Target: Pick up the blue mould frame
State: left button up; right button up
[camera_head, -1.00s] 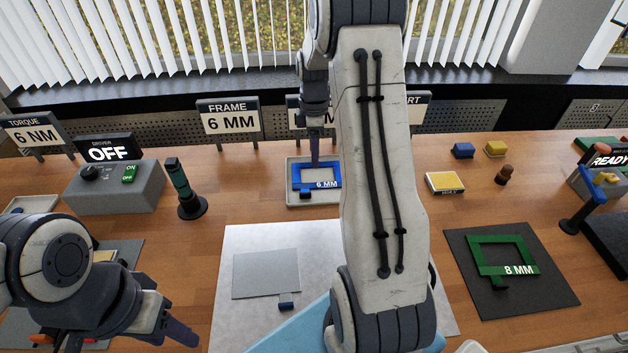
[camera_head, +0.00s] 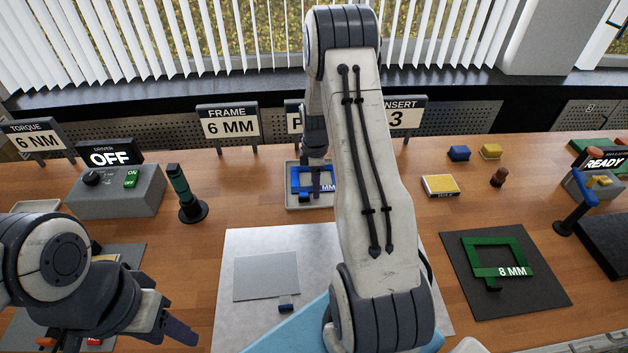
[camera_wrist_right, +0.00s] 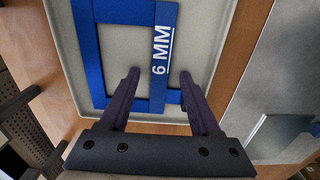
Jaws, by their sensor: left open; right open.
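The blue mould frame (camera_head: 303,186), marked 6 MM, lies flat in a light grey tray (camera_head: 290,202) at the back middle of the table. In the right wrist view the blue frame (camera_wrist_right: 92,50) fills the upper middle, inside the tray (camera_wrist_right: 215,25). My right gripper (camera_wrist_right: 160,82) is open, its two fingers on either side of the labelled bar of the frame. I cannot tell how far down they reach. In the head view my right gripper (camera_head: 316,185) partly hides the frame. My left gripper (camera_head: 180,325) is open and empty at the lower left.
A metal sheet (camera_head: 265,275) lies on a pale mat (camera_head: 240,240) in front of the tray. A green 8 MM frame (camera_head: 527,257) lies on a dark mat (camera_head: 465,300) at the right. A green-handled tool (camera_head: 180,185) stands left of the tray. Signs (camera_head: 230,122) stand behind.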

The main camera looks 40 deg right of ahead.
grip_shut()
